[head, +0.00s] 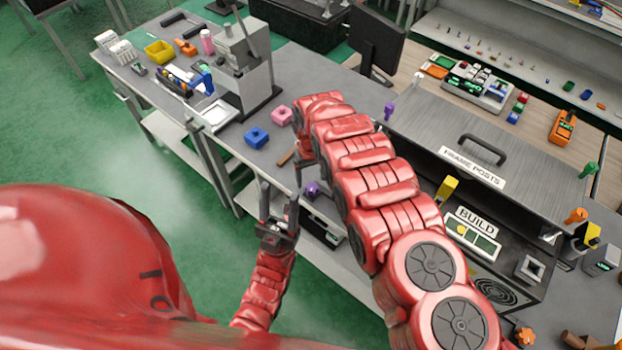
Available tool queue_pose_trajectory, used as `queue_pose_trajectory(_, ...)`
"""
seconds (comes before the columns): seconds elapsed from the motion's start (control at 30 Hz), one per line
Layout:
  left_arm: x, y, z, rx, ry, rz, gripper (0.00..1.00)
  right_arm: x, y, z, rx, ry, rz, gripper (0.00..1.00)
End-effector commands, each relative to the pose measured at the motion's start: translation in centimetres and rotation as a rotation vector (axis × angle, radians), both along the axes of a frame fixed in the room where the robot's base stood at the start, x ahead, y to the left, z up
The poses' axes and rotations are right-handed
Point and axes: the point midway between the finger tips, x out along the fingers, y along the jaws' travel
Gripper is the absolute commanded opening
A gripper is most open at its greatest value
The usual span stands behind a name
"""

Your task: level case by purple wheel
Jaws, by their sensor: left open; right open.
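A small purple wheel or knob (313,188) sits at the bench's front edge, beside a dark box-like part (322,216) mostly hidden by my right arm. I cannot tell whether this dark part is the case. My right gripper (308,178) hangs down just above and beside the purple wheel, open; its far finger is partly hidden by my arm. My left gripper (278,200) points up in front of the bench edge, open and empty, left of the wheel and apart from it.
A grey lid marked FRAME POSTS (440,125), a BUILD panel (474,233) and a yellow part (446,190) are right of my arm. A grey press (243,65) stands left.

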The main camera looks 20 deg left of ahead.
Motion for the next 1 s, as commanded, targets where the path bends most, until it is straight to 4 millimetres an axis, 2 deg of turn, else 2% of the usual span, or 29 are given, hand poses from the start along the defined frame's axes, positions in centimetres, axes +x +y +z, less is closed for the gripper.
queue_pose_trajectory(0.3,0.0,0.0,0.0,0.0,0.0,0.0,0.5,0.0,0.1,-2.3,0.001,0.001,0.001,0.73)
queue_pose_trajectory(0.73,0.0,0.0,0.0,0.0,0.0,0.0,0.5,0.0,0.0,-2.6,0.001,0.001,0.0,0.73)
queue_pose_trajectory(0.77,0.0,0.0,0.0,0.0,0.0,0.0,0.5,0.0,0.1,-2.6,0.001,0.001,0.0,0.7)
queue_pose_trajectory(1.0,0.0,0.0,0.0,0.0,0.0,0.0,0.5,0.0,0.0,-2.6,0.001,0.001,0.0,0.26)
